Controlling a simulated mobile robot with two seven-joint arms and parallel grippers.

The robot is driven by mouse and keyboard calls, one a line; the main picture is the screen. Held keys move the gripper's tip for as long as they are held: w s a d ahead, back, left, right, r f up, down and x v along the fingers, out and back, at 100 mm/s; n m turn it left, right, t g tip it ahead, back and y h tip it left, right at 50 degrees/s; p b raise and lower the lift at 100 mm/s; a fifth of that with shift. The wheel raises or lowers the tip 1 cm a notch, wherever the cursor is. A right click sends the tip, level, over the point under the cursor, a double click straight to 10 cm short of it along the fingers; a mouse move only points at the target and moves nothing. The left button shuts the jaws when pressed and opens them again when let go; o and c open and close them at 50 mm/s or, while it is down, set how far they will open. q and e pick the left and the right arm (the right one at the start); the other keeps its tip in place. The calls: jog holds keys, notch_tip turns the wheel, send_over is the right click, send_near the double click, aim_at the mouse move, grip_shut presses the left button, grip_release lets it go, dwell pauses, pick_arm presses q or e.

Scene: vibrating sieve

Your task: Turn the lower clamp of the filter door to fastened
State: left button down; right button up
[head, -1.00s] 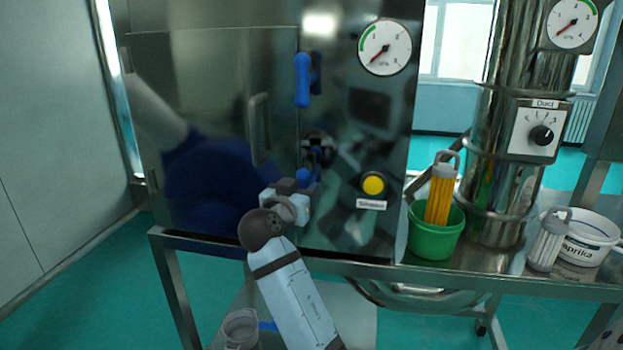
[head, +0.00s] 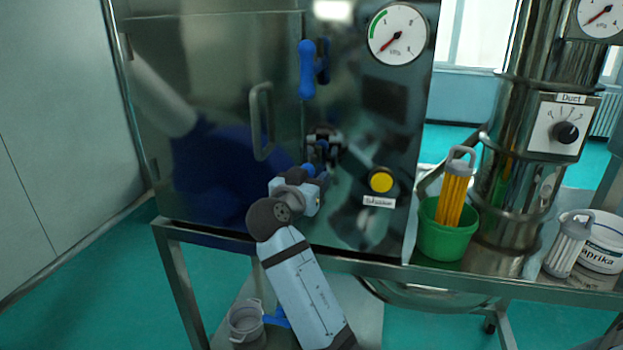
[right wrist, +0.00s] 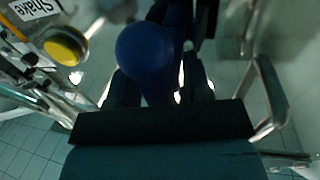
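The filter door (head: 215,95) is a shiny steel panel, seemingly closed, with a bar handle (head: 262,122) near its right edge. The upper clamp (head: 307,70) is blue and hangs vertically at that edge. The lower clamp (head: 308,169) is below it, mostly hidden behind my right gripper, so its angle is hard to read. In the right wrist view, a round blue knob of the lower clamp (right wrist: 148,48) sits between the dark fingers of my right gripper (right wrist: 155,88). The fingers stand apart on either side of it, with a gap at the right. My left gripper is not in view.
A yellow button (head: 381,180) and a gauge (head: 398,34) are on the steel panel to the right. A green bucket (head: 445,240) with a yellow filter (head: 454,190) and a white paprika tub (head: 600,254) stand on the metal table. A door bar handle is close by.

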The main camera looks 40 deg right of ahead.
jog(key=shift+w, duration=0.1)
jog(key=c, duration=0.6)
